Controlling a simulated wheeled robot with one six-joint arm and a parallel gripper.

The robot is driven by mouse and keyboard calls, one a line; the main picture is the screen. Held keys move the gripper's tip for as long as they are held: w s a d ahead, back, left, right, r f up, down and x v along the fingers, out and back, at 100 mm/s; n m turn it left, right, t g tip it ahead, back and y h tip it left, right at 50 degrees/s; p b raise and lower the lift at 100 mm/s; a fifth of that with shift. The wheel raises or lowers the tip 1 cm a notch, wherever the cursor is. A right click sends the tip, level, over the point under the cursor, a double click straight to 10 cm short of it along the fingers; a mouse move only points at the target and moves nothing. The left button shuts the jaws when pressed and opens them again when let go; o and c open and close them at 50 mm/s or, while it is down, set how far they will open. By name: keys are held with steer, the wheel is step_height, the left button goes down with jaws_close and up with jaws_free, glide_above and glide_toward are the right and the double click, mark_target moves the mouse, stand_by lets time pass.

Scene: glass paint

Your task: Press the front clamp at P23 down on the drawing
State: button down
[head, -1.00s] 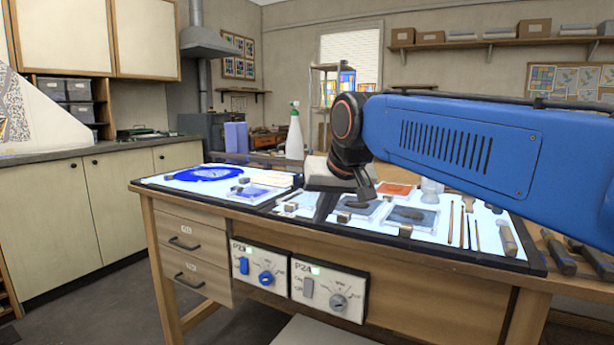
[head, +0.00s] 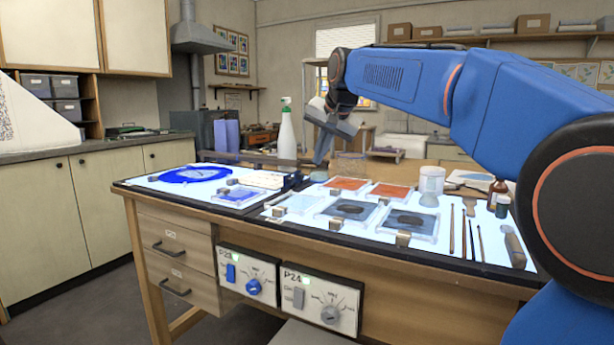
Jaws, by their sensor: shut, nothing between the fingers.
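The left light panel (head: 150,184), above the left control box (head: 249,276), carries a blue oval drawing (head: 190,174), a pale sheet (head: 258,179) and a blue square plate (head: 238,196). Two small grey-brown clamp blocks stand by this plate: a front one (head: 222,192) at its left edge and a rear one (head: 232,182) at its back. I cannot tell whether the front one is pressed down. The box label is partly washed out by glare. My gripper (head: 320,160) is shut and empty, pointing down behind the table's middle, to the right of and above the clamps.
The right light panel (head: 300,222) holds orange and grey plates, more small blocks, a jar (head: 431,182) and brushes. A spray bottle (head: 287,135) stands behind the left panel, left of my gripper. A dark block (head: 291,181) sits between the panels.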

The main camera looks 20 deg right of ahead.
mark_target(290, 182)
steer(key=shift+w+d, duration=0.1)
steer(key=shift+w, duration=0.05)
steer(key=x, duration=0.9)
steer(key=shift+w+f, duration=0.15)
steer(key=shift+f, duration=0.1)
steer(key=shift+w+a+f, duration=0.15)
steer(key=shift+w+a, duration=0.95)
steer(key=shift+w, duration=0.05)
steer(key=shift+w+a, duration=0.35)
steer(key=shift+w, duration=0.05)
